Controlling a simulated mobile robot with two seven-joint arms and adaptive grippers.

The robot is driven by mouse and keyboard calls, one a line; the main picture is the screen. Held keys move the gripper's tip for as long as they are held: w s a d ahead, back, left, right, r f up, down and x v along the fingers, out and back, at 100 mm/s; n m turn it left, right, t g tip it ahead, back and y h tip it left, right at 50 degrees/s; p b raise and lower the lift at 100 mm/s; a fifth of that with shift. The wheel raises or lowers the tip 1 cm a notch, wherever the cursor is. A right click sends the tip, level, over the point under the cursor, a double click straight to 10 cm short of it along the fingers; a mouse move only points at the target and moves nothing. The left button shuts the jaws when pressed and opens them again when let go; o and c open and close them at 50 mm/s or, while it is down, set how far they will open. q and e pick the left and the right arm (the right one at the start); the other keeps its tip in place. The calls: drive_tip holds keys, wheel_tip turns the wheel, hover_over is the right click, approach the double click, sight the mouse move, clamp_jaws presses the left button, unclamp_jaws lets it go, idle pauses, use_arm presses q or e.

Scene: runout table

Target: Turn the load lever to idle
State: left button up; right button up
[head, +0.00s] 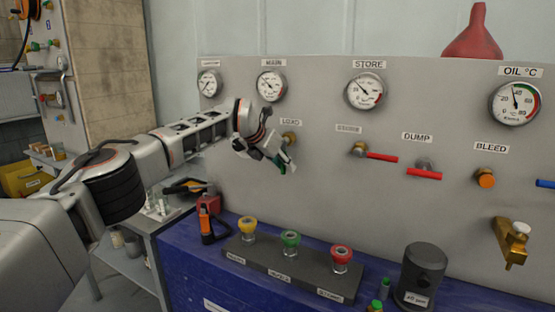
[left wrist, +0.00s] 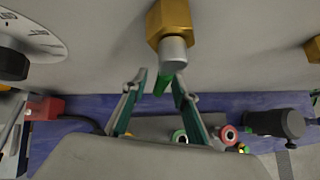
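The load lever's brass valve (head: 289,138) is on the grey panel under the "LOAD" label (head: 290,122). In the left wrist view its brass nut (left wrist: 170,22) and grey hub (left wrist: 173,52) are at the top middle. Its green handle (left wrist: 163,82) points down from the hub, toward the gap between my fingers. My left gripper (head: 287,165) is just below the valve in the head view and hides most of the handle there. In the left wrist view my left gripper (left wrist: 158,98) has its two fingers apart, one each side of the handle's line. Contact cannot be told. My right gripper is not in view.
Right of the load valve are a red-handled lever (head: 382,157), the dump lever (head: 424,174) and the orange bleed knob (head: 486,178). Gauges line the panel above. Below, a blue bench (head: 185,262) carries a dark box (head: 290,268) with several coloured knobs and a black cylinder (head: 422,272).

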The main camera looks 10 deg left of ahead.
use_arm(q)
drive_tip(key=v, duration=1.2)
drive_tip(key=shift+f, duration=0.1)
